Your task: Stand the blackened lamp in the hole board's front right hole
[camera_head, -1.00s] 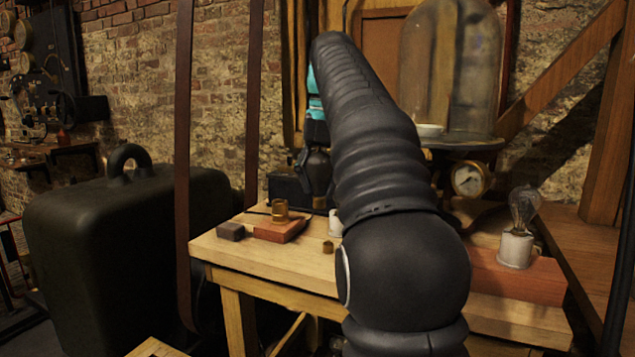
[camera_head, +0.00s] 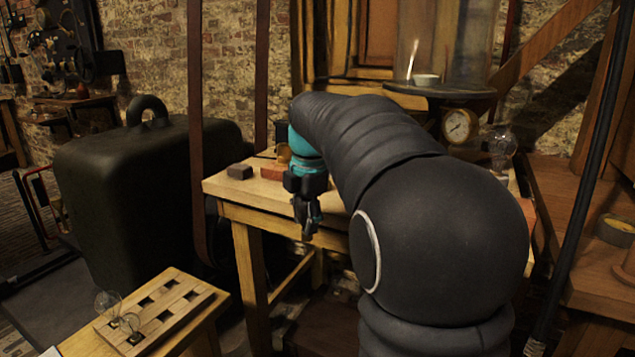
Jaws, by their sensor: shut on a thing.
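My gripper (camera_head: 307,222) hangs in front of the work table, left of my arm, pointing down. It is shut on a small dark thing, which I take for the blackened lamp; its outline is hard to tell from the dark jaws. The wooden hole board (camera_head: 188,312) lies at the lower left on a lower wooden stand, well left of and below my gripper. It has several square dark holes. The front right hole looks empty.
The work table (camera_head: 232,190) carries a dark block (camera_head: 239,171) and a reddish block (camera_head: 272,172). Another clear lamp (camera_head: 499,140) stands at the right behind my arm. A big black case (camera_head: 130,205) stands left. The space between table and hole board is open.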

